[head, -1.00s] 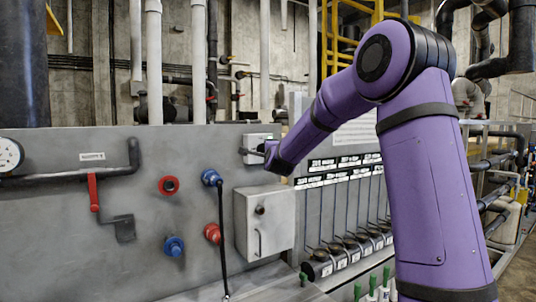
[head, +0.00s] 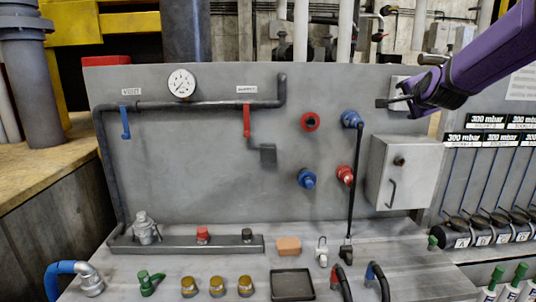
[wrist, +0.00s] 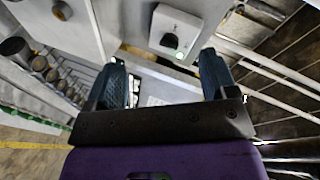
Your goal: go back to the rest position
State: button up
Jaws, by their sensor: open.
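My gripper (head: 398,103) is at the upper right in the head view, at the end of my purple arm, in front of the grey panel and above the grey cabinet. In the wrist view my gripper (wrist: 165,85) shows two dark fingers spread wide apart with nothing between them. A small white box (wrist: 175,32) with a dark knob and a green light is ahead of the fingers in the wrist view. In the head view this white box (head: 400,84) is partly hidden behind my gripper. I cannot tell whether the fingers touch it.
A grey cabinet (head: 404,172) juts out below my gripper. The panel carries a gauge (head: 181,83), red and blue couplings, and a black hose (head: 355,190). The bench below holds several fittings and a black tray (head: 292,285).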

jog(key=s+a+f+n+g+y, duration=0.15)
jog(key=s+a+n, duration=0.25)
jog(key=s, duration=0.5)
jog(key=s+a+f+n+g+y, duration=0.1)
jog(key=s+a+n+g, duration=0.25)
jog(key=s, duration=0.55)
jog(key=s+f+n+g, duration=0.2)
jog(key=s+f+n, duration=0.1)
jog(key=s, duration=0.7)
jog(key=s+f+n+g, duration=0.2)
jog(key=s+f+n, duration=0.2)
jog(key=s, duration=0.7)
jog(key=shift+s+a+g, duration=0.3)
jog(key=shift+a, duration=0.05)
